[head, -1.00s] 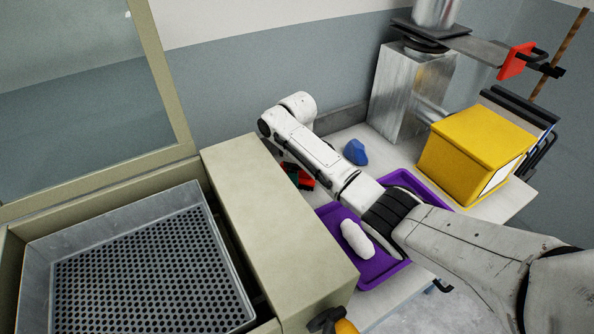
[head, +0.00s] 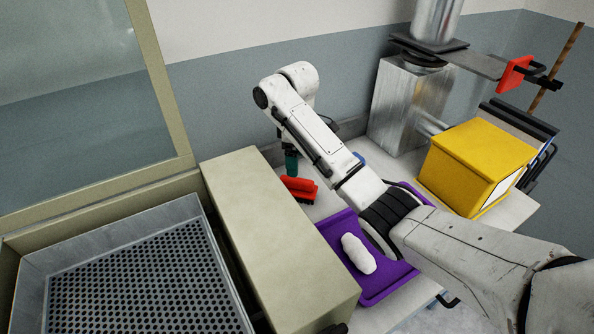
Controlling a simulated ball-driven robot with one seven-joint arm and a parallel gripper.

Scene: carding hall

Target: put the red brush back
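The red brush (head: 299,187) lies on the light bench top, between the beige box-shaped housing and the purple tray (head: 396,288). Its top is bright red and its lower part is darker. My arm reaches over the tray, and its end hangs down just behind the brush. My gripper (head: 291,166) shows only as a small dark teal part below the arm, slightly above and behind the brush in the picture. The arm links hide most of the gripper, so its fingers cannot be made out. I see a gap or light contact with the brush, but cannot tell which.
A white roll of fibre (head: 358,253) lies in the purple tray. A blue object (head: 360,157) is mostly hidden behind my arm. A yellow box (head: 478,165) and a metal block (head: 402,105) stand at the back right. The beige housing (head: 275,235) and a perforated metal bin (head: 145,285) fill the left.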

